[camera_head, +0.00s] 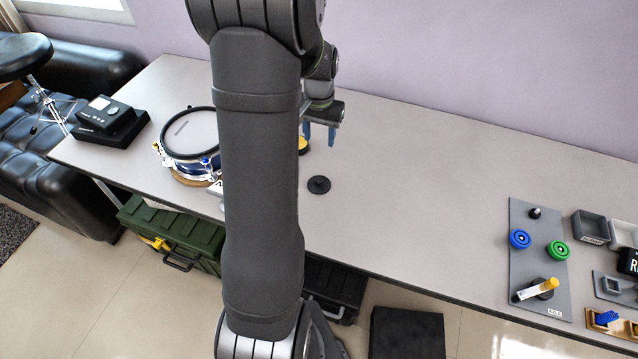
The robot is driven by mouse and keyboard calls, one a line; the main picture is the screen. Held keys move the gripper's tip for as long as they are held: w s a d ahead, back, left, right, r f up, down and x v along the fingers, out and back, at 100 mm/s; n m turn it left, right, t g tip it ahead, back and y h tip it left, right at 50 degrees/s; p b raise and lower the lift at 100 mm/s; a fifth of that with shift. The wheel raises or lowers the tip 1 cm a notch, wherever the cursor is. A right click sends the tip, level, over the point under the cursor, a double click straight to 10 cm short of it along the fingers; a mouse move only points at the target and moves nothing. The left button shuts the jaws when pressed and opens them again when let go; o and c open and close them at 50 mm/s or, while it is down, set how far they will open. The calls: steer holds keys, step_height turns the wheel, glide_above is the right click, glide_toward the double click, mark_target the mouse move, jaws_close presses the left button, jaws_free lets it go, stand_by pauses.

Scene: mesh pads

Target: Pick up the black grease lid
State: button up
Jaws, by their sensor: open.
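A small black round lid (319,184) with a raised knob lies on the grey table (420,190), just right of my arm. My gripper (320,136) hangs above and behind it in the picture, with two blue fingers pointing down. The fingers are apart, with nothing seen between them. A yellow object (303,145) shows partly beside the gripper; my arm hides the rest of it.
A blue snare drum (190,158) and a black device (108,120) stand at the table's left. A grey panel (525,275) with blue and green wheels, a yellow-handled tool and small black parts lies at the right, near several trays. The table's middle is clear.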

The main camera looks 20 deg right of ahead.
mark_target(319, 179)
step_height(319, 179, down, 17)
steer(key=shift+f, duration=0.15)
stand_by(0.5)
jaws_close()
